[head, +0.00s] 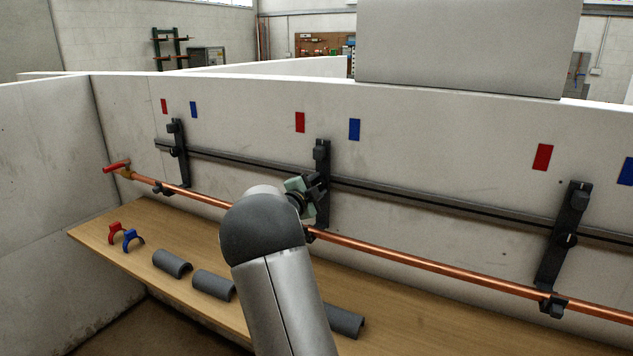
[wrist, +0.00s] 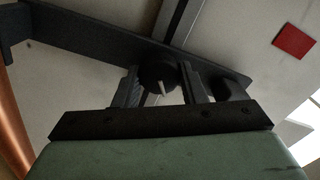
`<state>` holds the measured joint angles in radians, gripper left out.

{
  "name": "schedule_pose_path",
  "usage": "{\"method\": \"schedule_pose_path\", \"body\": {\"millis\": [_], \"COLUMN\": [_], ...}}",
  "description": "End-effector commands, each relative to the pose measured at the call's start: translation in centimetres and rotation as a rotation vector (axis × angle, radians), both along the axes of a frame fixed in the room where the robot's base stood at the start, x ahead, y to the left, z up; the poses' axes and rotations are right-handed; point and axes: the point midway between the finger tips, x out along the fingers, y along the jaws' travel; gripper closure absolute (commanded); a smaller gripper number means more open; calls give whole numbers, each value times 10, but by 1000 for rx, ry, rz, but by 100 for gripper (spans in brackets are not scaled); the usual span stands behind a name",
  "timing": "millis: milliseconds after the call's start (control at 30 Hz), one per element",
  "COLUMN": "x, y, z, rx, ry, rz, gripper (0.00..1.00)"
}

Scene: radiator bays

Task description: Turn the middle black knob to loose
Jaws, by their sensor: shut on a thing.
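The middle bracket (head: 322,158) is a dark upright bar on the white wall, crossing the dark rail. In the wrist view the round black knob (wrist: 158,76) on this bracket (wrist: 95,42) sits between the two fingers of my gripper (wrist: 161,84). My gripper (head: 316,192) is shut on the knob, one finger on each side. In the head view my gripper and arm hide this knob. Another black knob (wrist: 233,86) on the same bracket is just right of the fingers.
Similar brackets stand at the left (head: 178,152) and right (head: 566,238). A copper pipe (head: 420,254) runs along the wall below, with a red-handled valve (head: 117,166) at its left end. Red and blue clips (head: 131,238) and grey half-pipe covers (head: 172,263) lie on the wooden bench (head: 85,235).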

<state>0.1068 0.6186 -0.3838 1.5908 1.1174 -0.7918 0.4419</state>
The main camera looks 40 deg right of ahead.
Motion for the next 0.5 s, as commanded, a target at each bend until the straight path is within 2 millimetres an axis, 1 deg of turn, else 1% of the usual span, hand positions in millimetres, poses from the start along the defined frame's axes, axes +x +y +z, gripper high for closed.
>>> {"method": "schedule_pose_path", "body": {"millis": [500], "x": [1], "y": [1], "z": [3], "rx": [-203], "ry": [444], "rz": [3], "gripper": [85]}}
